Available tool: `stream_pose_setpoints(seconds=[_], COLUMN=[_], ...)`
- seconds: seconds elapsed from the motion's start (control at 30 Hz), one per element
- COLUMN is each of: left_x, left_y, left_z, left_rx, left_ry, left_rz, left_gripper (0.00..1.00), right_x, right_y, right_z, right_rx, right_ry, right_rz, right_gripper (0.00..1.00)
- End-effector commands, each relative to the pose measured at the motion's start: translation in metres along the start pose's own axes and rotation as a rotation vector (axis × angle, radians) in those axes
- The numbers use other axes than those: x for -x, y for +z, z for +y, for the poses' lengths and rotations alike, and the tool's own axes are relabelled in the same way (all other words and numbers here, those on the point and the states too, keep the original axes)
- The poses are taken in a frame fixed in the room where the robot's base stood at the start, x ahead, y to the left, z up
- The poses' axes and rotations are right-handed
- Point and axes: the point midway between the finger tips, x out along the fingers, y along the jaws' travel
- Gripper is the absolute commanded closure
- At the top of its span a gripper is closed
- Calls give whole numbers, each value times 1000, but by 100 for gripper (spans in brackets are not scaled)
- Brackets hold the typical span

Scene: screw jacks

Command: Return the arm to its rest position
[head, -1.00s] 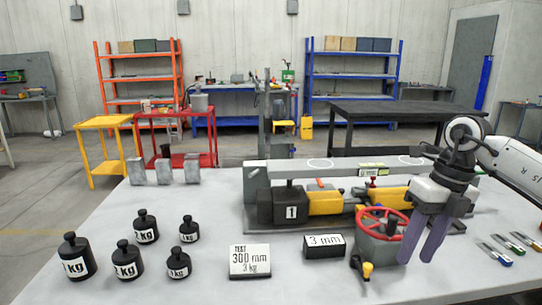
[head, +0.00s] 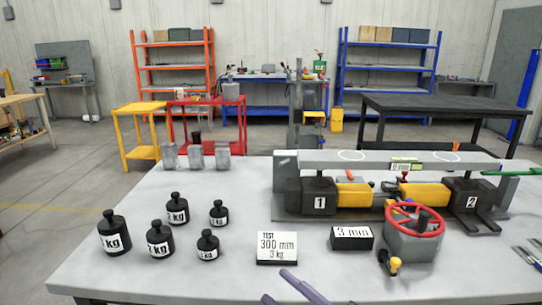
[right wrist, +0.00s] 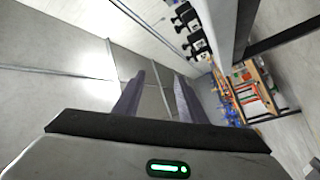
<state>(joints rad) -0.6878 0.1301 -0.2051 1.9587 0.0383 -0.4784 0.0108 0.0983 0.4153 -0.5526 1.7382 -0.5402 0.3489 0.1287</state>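My right gripper (head: 274,284) shows only as two purple-grey fingers at the bottom edge of the head view, near the table's front edge. In the right wrist view its fingers (right wrist: 159,88) stand apart with nothing between them, so it is open and empty. The rest of my right arm is out of the head view. My left gripper is not in view. The screw jack rig with yellow-and-black jacks 1 (head: 319,197) and 2 (head: 470,197) stands at the right of the table, under a grey beam (head: 400,157). A red handwheel (head: 415,220) sits in front.
The grey table (head: 150,283) holds several black weights (head: 115,233) at left, a test card (head: 276,247) and a 3 mm block (head: 351,238). Grey blocks (head: 195,155) stand at the back left. The front middle of the table is mostly clear.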

Motion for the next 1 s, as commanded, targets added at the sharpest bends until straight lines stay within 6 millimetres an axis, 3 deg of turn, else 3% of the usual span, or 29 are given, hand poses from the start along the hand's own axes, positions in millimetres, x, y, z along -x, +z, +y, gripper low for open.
stream_pose_setpoints(seconds=[0.1, 0.23, 0.33, 0.5, 0.6, 0.7, 1.0], left_x=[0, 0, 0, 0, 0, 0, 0], left_y=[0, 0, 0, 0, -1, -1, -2], left_z=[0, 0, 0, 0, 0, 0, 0], left_rx=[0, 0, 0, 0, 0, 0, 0], left_ry=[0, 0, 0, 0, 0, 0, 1], left_rz=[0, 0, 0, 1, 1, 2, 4], left_gripper=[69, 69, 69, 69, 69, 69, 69], right_x=[48, 121, 179, 252, 277, 288, 289], right_y=[49, 94, 109, 107, 102, 98, 98], right_z=[-30, -80, -124, -183, -203, -212, -213], right_rx=[-270, -537, -707, -911, -979, -1008, -1013], right_ry=[113, 180, 195, 190, 184, 179, 177], right_rz=[-288, -605, -813, -1058, -1136, -1171, -1177], right_gripper=[63, 63, 63, 63, 63, 63, 63])
